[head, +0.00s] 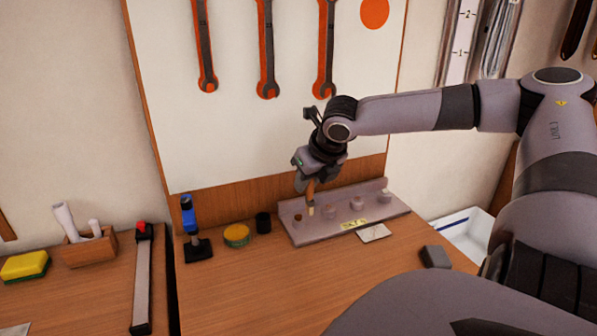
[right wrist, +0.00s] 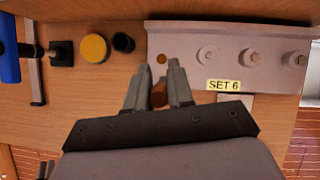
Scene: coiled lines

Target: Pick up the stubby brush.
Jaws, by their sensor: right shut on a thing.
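My right gripper (head: 304,182) comes down over the left part of the grey holder and is shut on the stubby brush (head: 310,198), which has a brown handle and a pale lower tip. In the right wrist view the fingers (right wrist: 159,74) close on the brown handle (right wrist: 159,95). The brush looks near upright, with its tip in front of the holder (head: 375,205); I cannot tell whether it touches it. A round hole (right wrist: 161,58) shows in the holder just beyond the fingertips. My left gripper is not in view.
A black cup (head: 263,222), a yellow-green tin (head: 236,236) and a blue-topped tool on a black base (head: 188,215) stand left of the holder. A white card (head: 374,233) lies before it. A dark block (head: 436,257) sits at right. The front bench is clear.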

